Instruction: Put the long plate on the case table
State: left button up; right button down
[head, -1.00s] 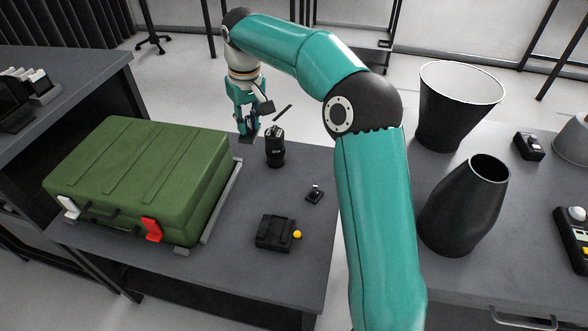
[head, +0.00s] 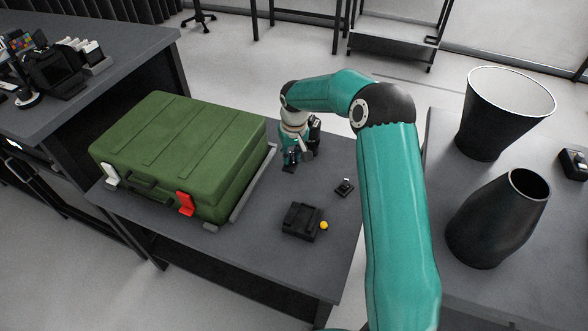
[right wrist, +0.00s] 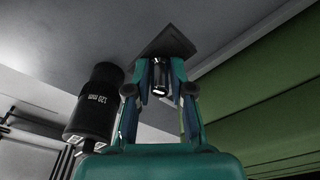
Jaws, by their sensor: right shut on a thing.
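My right gripper (head: 291,158) is low over the case table (head: 335,215), between the green case (head: 180,150) and a black cylinder marked 120 mm (head: 316,129). In the right wrist view the right gripper (right wrist: 160,85) is shut on a dark flat plate (right wrist: 165,42), which appears to be the long plate. A small shiny metal part shows between the fingers. The plate is close to the grey table top; I cannot tell whether it touches. In the head view it is mostly hidden by the gripper. My left gripper is not in view.
The case has a red latch (head: 186,204). A black box (head: 301,221), a yellow ball (head: 323,225) and a small black part (head: 344,187) lie on the table. At right stand a dark vase (head: 498,220) and a black bin (head: 503,112).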

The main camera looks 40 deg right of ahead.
aim_at(293, 154)
jog(key=shift+f, duration=3.15)
jog(key=shift+f, duration=0.15)
jog(key=c, duration=1)
grip_release()
jog(key=r, duration=0.4)
jog(key=s+r, duration=0.1)
jog(key=r, duration=0.7)
jog(key=shift+s+a+r, duration=0.1)
jog(key=shift+s+a, duration=0.1)
jog(key=shift+a, duration=0.05)
